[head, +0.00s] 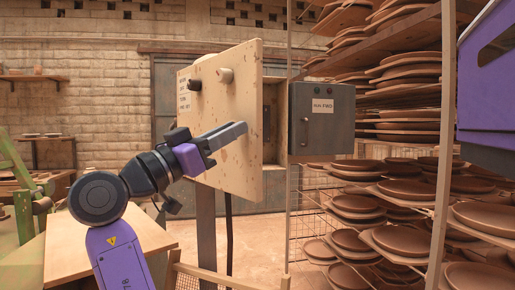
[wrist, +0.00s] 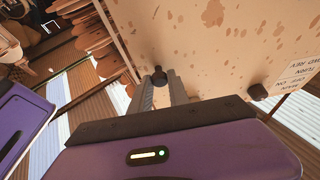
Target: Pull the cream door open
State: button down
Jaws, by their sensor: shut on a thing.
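The cream door (head: 222,110) is a speckled upright panel in the head view, with a dark knob, a pale knob and a printed label on its face. A dark gap shows behind its right edge, so it appears to stand ajar. In the wrist view the door (wrist: 215,50) fills the upper right. My gripper (head: 241,128) is in front of the door's lower right part. In the wrist view my gripper (wrist: 161,88) has its fingers on either side of a small dark knob (wrist: 159,75) and is shut on it. The head view hides that knob behind the fingers.
A dark grey cabinet front (head: 322,130) with a white label stands just right of the door. Racks of brown plates (head: 400,190) fill the right side. A wooden board (head: 75,240) lies at lower left. Some floor behind the post is clear.

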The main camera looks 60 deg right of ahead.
jog(key=w+a+g, duration=0.1)
jog(key=w+a, duration=0.6)
jog(key=a, duration=0.2)
jog(key=shift+a+m+b, duration=0.15)
jog(key=shift+m+b, duration=0.15)
jog(key=c, duration=1.3)
grip_release()
jog(key=shift+w+d, duration=0.1)
jog(key=shift+d, duration=0.1)
jog(key=shift+a, duration=0.1)
jog(key=v, duration=0.7)
jog(key=shift+w+a, duration=0.2)
jog(key=shift+a, duration=0.15)
